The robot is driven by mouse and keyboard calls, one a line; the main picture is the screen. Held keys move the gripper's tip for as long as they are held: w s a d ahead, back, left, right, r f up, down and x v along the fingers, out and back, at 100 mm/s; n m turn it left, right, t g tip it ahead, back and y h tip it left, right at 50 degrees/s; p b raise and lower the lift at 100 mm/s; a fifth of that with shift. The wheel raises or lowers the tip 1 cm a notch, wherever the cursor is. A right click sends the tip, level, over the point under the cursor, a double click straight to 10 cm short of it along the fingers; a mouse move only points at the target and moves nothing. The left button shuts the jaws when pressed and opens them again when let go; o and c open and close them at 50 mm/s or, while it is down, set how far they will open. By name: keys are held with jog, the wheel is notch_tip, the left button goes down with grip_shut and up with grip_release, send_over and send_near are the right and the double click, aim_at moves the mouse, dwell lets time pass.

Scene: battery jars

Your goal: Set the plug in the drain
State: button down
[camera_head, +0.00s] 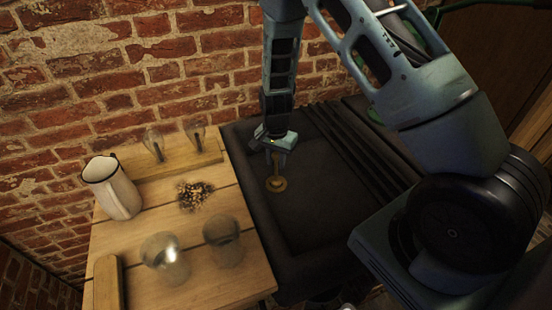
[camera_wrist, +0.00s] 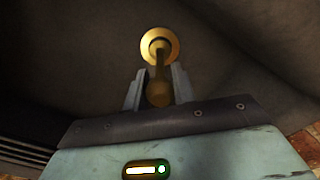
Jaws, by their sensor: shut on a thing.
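The brass plug (camera_wrist: 158,93) is between the two fingers of my gripper (camera_wrist: 158,88) in the wrist view, held by its rounded knob end. Its stem runs away from the fingers toward a round brass ring (camera_wrist: 148,46). In the head view my gripper (camera_head: 279,158) points down into the dark sink (camera_head: 325,215), low over a brass ring (camera_head: 277,184) on the sink floor. The plug's lower end is at or just over this ring. I cannot tell whether it sits in the drain, nor which brass edge is plug and which is drain.
A ribbed drainboard (camera_head: 362,150) lies right of the basin. The wooden table (camera_head: 145,235) on the left bears a white jug (camera_head: 111,188), a small pile of bits (camera_head: 194,195), glass jars (camera_head: 165,257) and a wooden block (camera_head: 108,285). A brick wall (camera_head: 110,75) stands behind.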

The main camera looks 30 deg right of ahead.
dwell(0.4)
jog(key=c, duration=1.1)
grip_release()
jog(key=shift+o, duration=0.2)
notch_tip(320, 180, up, 17)
jog(key=s+a+r+n+y, duration=0.1)
jog(key=s+a+r+n, duration=0.2)
jog(key=s+a+n, duration=0.35)
jog(key=s+a+r+n, duration=0.3)
jog(key=s+a+n, duration=0.1)
jog(key=s+a, duration=0.5)
jog(key=s+a+n, duration=0.4)
jog(key=s+n, duration=0.5)
jog(key=s, duration=0.3)
jog(key=shift+r+b, duration=0.3)
jog(key=shift+b, duration=0.1)
